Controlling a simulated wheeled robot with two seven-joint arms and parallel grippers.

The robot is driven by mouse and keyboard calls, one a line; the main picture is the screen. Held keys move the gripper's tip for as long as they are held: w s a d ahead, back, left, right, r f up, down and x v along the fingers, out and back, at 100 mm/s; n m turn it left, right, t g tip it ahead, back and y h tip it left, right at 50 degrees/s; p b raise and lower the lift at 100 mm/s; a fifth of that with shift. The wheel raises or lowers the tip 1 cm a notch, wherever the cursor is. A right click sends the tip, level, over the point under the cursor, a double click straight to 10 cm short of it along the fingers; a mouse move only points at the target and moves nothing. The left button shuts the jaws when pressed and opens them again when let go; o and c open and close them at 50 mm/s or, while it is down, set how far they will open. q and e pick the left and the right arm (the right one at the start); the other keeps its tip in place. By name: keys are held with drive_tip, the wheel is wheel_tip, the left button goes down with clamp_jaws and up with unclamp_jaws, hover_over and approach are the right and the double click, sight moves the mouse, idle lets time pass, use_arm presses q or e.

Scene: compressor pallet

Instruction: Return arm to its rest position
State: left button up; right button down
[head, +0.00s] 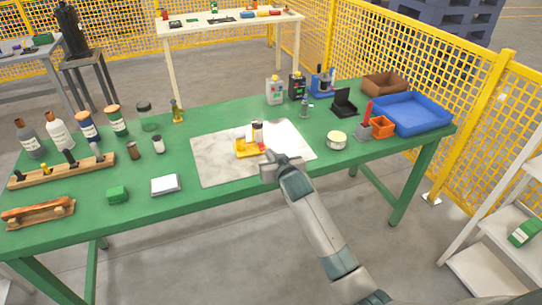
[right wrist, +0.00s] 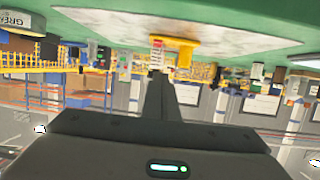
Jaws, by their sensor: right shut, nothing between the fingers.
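My right gripper (head: 285,160) is over the front edge of the white mat (head: 218,168) on the green table (head: 190,205). In the right wrist view its fingers (right wrist: 158,85) are together and empty. A yellow fixture (head: 246,148) with a small cylinder (head: 258,132) sits on the mat just beyond the gripper. The yellow fixture also shows in the right wrist view (right wrist: 184,50), upside down. The gripper hides part of the mat, and I cannot tell whether it touches anything. My left gripper is not in view.
Bottles (head: 58,136) and a wooden rack (head: 62,172) stand at the left. A green box (head: 117,194) and a white box (head: 165,185) lie near the front edge. A round tin (head: 336,140), an orange bin (head: 382,127) and a blue tray (head: 412,112) stand at the right. Yellow fencing (head: 440,85) runs behind.

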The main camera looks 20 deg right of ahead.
drive_tip(key=shift+s, duration=0.1)
idle(0.4)
drive_tip(key=s+a+f+g, duration=0.1)
drive_tip(key=s+f+g, duration=0.1)
drive_tip(key=s+f, duration=0.45)
drive_tip(key=s+f+n+g, duration=0.1)
drive_tip(key=s+f+g, duration=0.15)
drive_tip(key=s, duration=0.75)
drive_tip(key=s+a+f+g, duration=0.1)
drive_tip(key=s+f, duration=0.4)
drive_tip(key=s, duration=0.3)
drive_tip(key=s+f+n+g, duration=0.1)
drive_tip(key=s+g, duration=0.5)
drive_tip(key=s, duration=2.1)
wheel_tip(320, 180, down, 28)
drive_tip(key=s+r, duration=0.1)
drive_tip(key=s+d+f+g, duration=0.1)
drive_tip(key=s+d+f, duration=0.1)
drive_tip(key=s+f, duration=1.6)
drive_tip(key=shift+f+n+g+y, duration=0.35)
drive_tip(key=shift+n+y, duration=0.05)
